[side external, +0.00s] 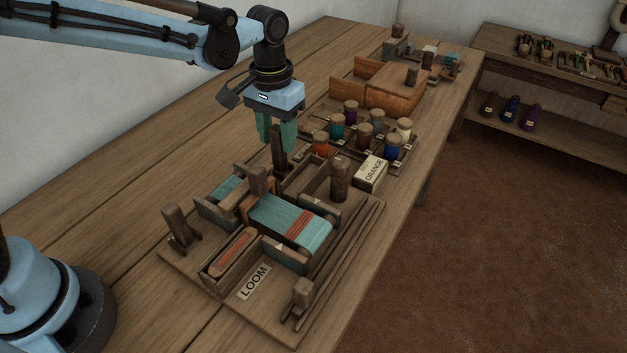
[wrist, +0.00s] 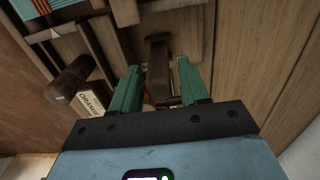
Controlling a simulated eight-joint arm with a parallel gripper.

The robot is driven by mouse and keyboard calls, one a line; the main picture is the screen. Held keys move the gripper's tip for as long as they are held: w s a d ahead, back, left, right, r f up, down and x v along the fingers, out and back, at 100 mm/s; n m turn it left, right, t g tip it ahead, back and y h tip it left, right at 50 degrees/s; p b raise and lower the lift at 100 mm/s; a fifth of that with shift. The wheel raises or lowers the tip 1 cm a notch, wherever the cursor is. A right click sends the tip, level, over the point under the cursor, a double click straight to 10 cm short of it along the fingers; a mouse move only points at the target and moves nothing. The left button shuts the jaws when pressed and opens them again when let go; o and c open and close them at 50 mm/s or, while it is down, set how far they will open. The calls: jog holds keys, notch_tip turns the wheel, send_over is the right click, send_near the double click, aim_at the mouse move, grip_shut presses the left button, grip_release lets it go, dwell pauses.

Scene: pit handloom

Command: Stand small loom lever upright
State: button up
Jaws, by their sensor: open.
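The loom (side external: 290,217) sits on a wooden board with a LOOM label, with teal cloth and a red-orange stripe on it. A dark wooden lever (side external: 278,151) stands at its far edge, leaning slightly. My gripper (side external: 276,142) points down over this lever, with its green fingers open. In the wrist view the lever (wrist: 158,62) shows between the two fingers of my gripper (wrist: 157,78), with gaps on both sides. The lever's foot is partly hidden.
Several coloured spools (side external: 363,135) stand behind. The table's left side is clear.

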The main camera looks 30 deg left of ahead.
jog(key=shift+o, duration=0.8)
jog(key=shift+r, duration=3.25)
jog(key=shift+s+a+r, duration=0.25)
jog(key=shift+s, duration=0.05)
jog(key=s+a+f+t, duration=0.1)
jog(key=s+a+t, duration=0.6)
jog(key=s, duration=0.6)
jog(key=shift+s+a+f, duration=0.25)
jog(key=shift+s+a, duration=0.1)
jog(key=shift+a, duration=0.6)
